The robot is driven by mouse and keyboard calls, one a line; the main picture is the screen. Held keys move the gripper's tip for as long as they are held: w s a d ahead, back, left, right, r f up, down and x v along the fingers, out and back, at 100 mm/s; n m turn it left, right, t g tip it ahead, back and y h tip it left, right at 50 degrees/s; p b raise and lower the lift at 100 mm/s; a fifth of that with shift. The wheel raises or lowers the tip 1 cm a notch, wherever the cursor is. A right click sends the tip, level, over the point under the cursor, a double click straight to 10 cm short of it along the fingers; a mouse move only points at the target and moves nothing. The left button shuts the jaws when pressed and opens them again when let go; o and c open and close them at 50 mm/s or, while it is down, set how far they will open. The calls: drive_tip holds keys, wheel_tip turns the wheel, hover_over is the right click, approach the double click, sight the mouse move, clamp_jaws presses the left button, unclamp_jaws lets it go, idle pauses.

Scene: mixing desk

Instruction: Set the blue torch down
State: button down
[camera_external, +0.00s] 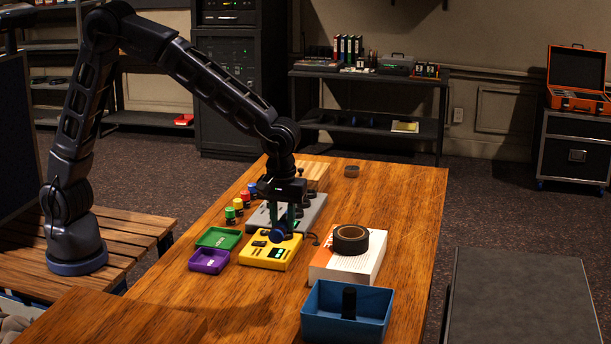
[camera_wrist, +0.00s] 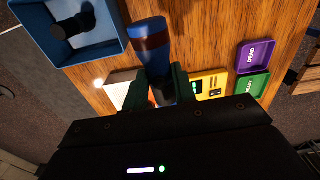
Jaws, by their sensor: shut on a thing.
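My gripper (camera_external: 283,217) is shut on the blue torch (camera_external: 285,236) and points down over the middle of the wooden table (camera_external: 410,215). In the external view the torch's blue end shows in front of the yellow device (camera_external: 262,256); its exact height above it is hard to tell. In the wrist view the torch (camera_wrist: 149,32) is a blue cylinder with a dark red band. Its dark lower part sits between the two green-grey fingers (camera_wrist: 160,88).
A blue bin (camera_external: 318,328) holding a black object (camera_external: 349,303) stands at the front right. A tape roll (camera_external: 350,240) lies on a white-and-orange box (camera_external: 375,268). Green (camera_external: 216,239) and purple (camera_external: 208,262) trays lie left; a grey device (camera_external: 312,217) is behind. Clear wood shows along the right edge.

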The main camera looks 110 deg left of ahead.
hover_over(237, 317)
drive_tip(key=f, duration=0.1)
wheel_tip(237, 317, down, 20)
idle(0.5)
drive_tip(key=shift+f, duration=0.2)
drive_tip(key=c, duration=1.1)
unclamp_jaws()
drive_tip(key=shift+r, duration=0.1)
